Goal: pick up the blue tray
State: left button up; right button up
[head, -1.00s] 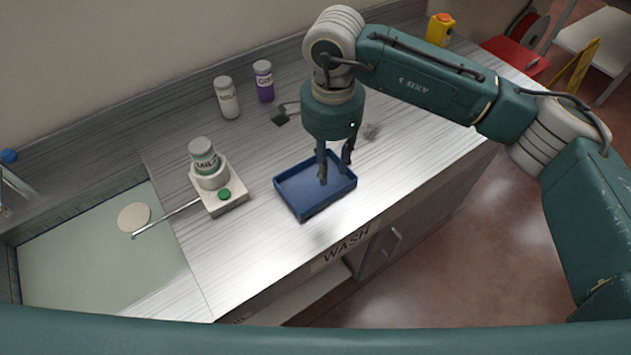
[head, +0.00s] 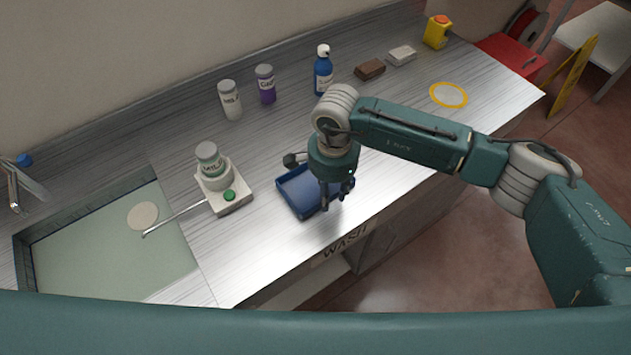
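The blue tray (head: 294,196) is a shallow rectangular box lying flat on the metal counter, near its front edge. My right gripper (head: 333,205) points down at the tray's front right side. Its fingers show a gap between them, so it looks open. The hand and fingers hide the right part of the tray, and I cannot tell whether a finger touches the tray wall. My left gripper is not in view.
Left of the tray stands a white device (head: 233,199) with a green button and a jar on it. Bottles (head: 324,72) and blocks (head: 370,69) stand toward the back. A sink (head: 105,245) is at left. The counter's front edge is close to the tray.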

grip_shut()
jog(key=shift+r, duration=0.1)
